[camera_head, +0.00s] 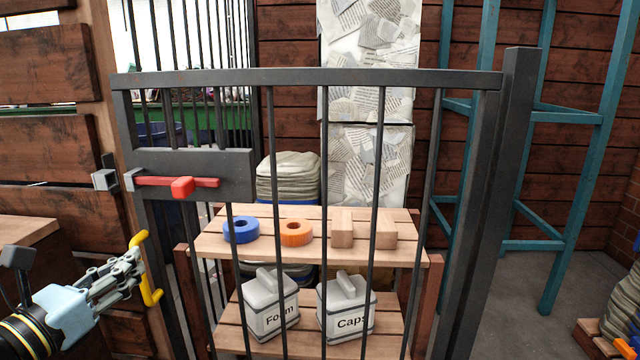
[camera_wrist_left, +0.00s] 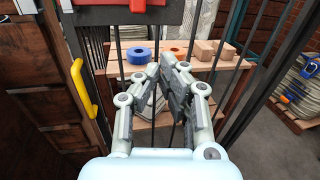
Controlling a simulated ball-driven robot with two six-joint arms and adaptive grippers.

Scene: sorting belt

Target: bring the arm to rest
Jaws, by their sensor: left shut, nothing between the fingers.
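My left gripper (camera_head: 132,268) reaches in from the left in the head view. Its fingers are shut and empty. In the left wrist view its fingertips (camera_wrist_left: 163,72) come together in front of the gate's bars. A yellow handle (camera_head: 155,296) stands upright right by the fingertips in the head view. In the left wrist view the yellow handle (camera_wrist_left: 84,90) is off to the left, apart from the fingers. My right gripper is not in view.
A dark barred gate (camera_head: 310,77) with a red bolt (camera_head: 182,187) stands in front. Behind it, a wooden shelf (camera_head: 270,255) holds a blue ring (camera_head: 229,230), an orange ring (camera_head: 284,234), wooden blocks (camera_head: 342,232) and two labelled containers (camera_head: 268,318). Teal framing (camera_head: 555,240) stands right.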

